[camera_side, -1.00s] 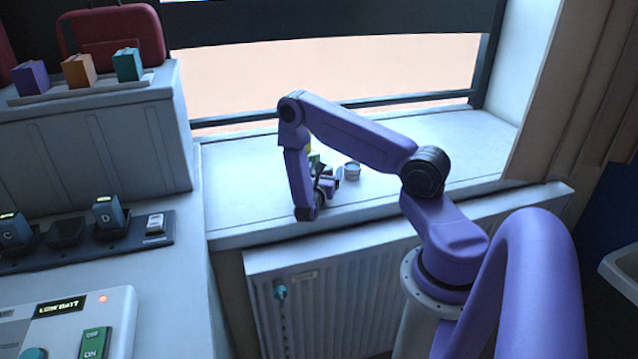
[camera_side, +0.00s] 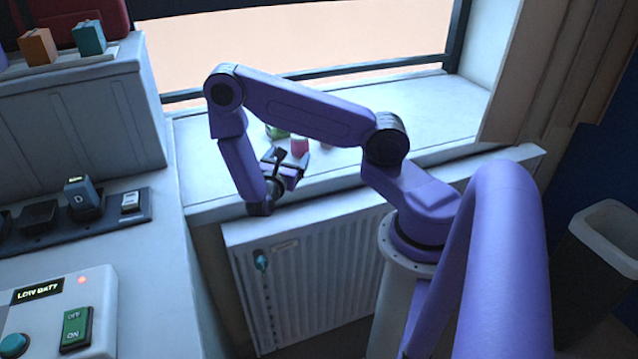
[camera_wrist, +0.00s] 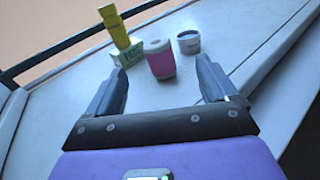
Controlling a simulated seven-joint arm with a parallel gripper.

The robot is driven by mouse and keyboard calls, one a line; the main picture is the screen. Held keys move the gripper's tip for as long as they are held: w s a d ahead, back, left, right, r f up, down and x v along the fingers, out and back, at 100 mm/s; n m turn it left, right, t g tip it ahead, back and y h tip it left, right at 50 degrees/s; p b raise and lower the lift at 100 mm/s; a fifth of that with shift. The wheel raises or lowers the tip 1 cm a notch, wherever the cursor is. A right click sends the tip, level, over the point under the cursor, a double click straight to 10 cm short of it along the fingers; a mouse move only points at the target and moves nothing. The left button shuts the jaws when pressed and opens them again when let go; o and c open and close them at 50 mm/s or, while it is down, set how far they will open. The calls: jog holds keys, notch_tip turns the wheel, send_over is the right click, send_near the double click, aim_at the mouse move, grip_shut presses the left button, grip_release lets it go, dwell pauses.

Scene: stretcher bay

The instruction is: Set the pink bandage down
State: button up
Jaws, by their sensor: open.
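The pink bandage (camera_wrist: 161,64) is a short roll with a pale top. In the wrist view it stands upright on the white window sill (camera_wrist: 245,30), just beyond the fingertips and between their lines. In the side view the bandage (camera_side: 299,146) shows on the sill, just past the fingers. My gripper (camera_wrist: 163,85) is open, with a finger on each side and nothing between them. In the side view my gripper (camera_side: 290,162) is low over the sill, and its fingers partly hide what lies behind.
A radiator (camera_side: 310,280) is below the sill. The sill's right part (camera_side: 420,115) is clear.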

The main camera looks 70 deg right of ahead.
jog(key=s+a+r+m+g+y, duration=0.1)
jog(key=s+a+r+m+y, duration=0.1)
jog(key=s+a+r+y, duration=0.2)
jog(key=s+a+r+m+y, duration=0.2)
jog(key=s+a+r+y, duration=0.2)
jog(key=s+a+y, duration=0.4)
jog(key=s+a+r+m+g+y, duration=0.1)
jog(key=s+a+r+m+y, duration=0.1)
jog(key=s+a+r+y, duration=0.3)
jog(key=s+a, duration=0.3)
jog(key=a, duration=0.3)
jog(key=shift+s+a+g+y, duration=0.3)
jog(key=shift+s+a+y, duration=0.05)
jog(key=shift+s+y, duration=0.05)
